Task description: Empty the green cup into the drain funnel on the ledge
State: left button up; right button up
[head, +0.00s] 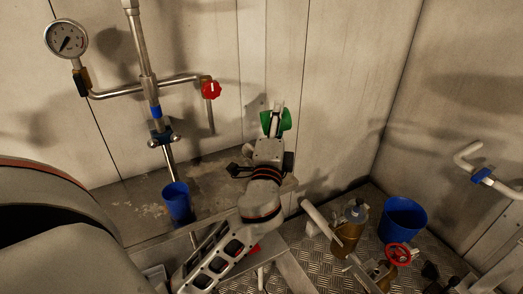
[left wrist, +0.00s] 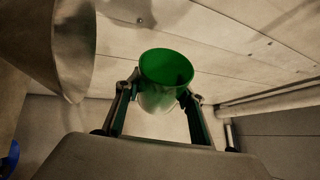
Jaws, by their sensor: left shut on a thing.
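The green cup (head: 286,121) is near the back wall in the head view, partly covered by my left gripper (head: 275,124). My left gripper is shut on it. In the left wrist view the green cup (left wrist: 166,68) sits between the two fingers (left wrist: 160,92), its open mouth and green inside showing. Whether it holds liquid I cannot tell. A pale metal cone, apparently the drain funnel (left wrist: 72,50), stands to the left of the cup in the left wrist view, apart from it. I cannot make out the funnel in the head view. The ledge (head: 145,210) runs along the wall.
At right are a blue bucket (head: 404,218), a red valve wheel (head: 398,254) and a brass fitting (head: 350,222) above the metal floor.

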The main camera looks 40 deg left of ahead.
pick_arm(q)
jog(key=shift+a+f+n+b, duration=0.1)
jog(key=shift+f+n+b, duration=0.2)
jog(key=shift+f+b, duration=0.4)
jog(key=shift+f, duration=0.1)
jog(key=shift+r, duration=0.25)
jog(key=shift+f, duration=0.15)
pick_arm(e)
jog(key=shift+w+a+r, duration=0.15)
jog(key=shift+w+a, duration=0.05)
jog(key=shift+w, duration=0.3)
